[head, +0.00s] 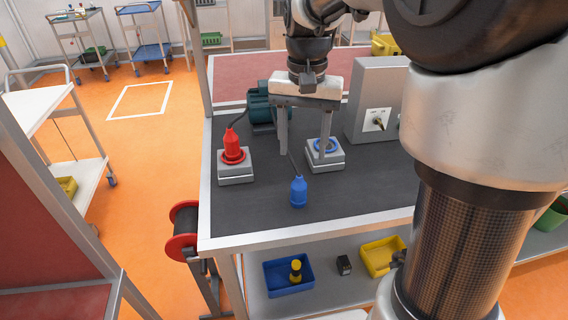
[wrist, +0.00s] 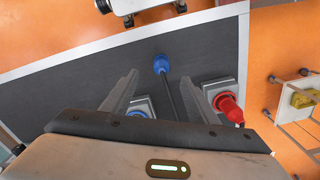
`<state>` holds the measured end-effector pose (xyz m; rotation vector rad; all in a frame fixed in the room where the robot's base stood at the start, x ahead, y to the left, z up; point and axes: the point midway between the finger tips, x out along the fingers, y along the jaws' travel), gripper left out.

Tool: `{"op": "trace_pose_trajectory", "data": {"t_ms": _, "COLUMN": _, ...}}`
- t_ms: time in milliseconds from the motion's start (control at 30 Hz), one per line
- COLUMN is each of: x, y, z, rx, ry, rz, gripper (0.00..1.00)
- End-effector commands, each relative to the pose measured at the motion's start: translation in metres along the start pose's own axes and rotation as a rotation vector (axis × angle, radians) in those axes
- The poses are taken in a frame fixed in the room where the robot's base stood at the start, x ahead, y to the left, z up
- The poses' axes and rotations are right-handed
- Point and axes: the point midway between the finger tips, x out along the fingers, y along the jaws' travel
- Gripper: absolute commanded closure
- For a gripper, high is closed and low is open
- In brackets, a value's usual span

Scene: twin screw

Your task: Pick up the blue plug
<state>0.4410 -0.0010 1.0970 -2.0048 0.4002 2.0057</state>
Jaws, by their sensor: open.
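The blue plug (head: 298,192) stands or lies on the dark bench top (head: 255,210), near its front edge, with a dark cable running back from it. It also shows in the wrist view (wrist: 161,64), beyond my fingertips. My gripper (head: 303,155) is open and empty above the bench, behind the plug. Its fingers point down, one over bare bench and one in front of the blue-ringed socket box (head: 325,160). The same box shows partly hidden between the fingers in the wrist view (wrist: 141,107). The plug is apart from both fingers.
A red plug (head: 232,144) sits in a grey socket box (head: 236,172) on the left. A dark green motor-like unit (head: 260,105) and a grey panel box (head: 372,95) stand at the back. A lower shelf holds a blue bin (head: 289,275) and a yellow bin (head: 381,258).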

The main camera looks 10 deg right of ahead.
Motion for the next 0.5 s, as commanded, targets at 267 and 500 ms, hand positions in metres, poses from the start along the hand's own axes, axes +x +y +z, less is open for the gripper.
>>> {"op": "trace_pose_trajectory", "data": {"t_ms": 267, "x": 0.065, "y": 0.0, "z": 0.0, "rx": -0.001, "ry": -0.004, "rz": 0.001, "gripper": 0.46}}
{"op": "trace_pose_trajectory", "data": {"t_ms": 500, "x": 0.095, "y": 0.0, "z": -0.001, "rx": -0.001, "ry": -0.001, "rz": 0.0, "gripper": 0.46}}
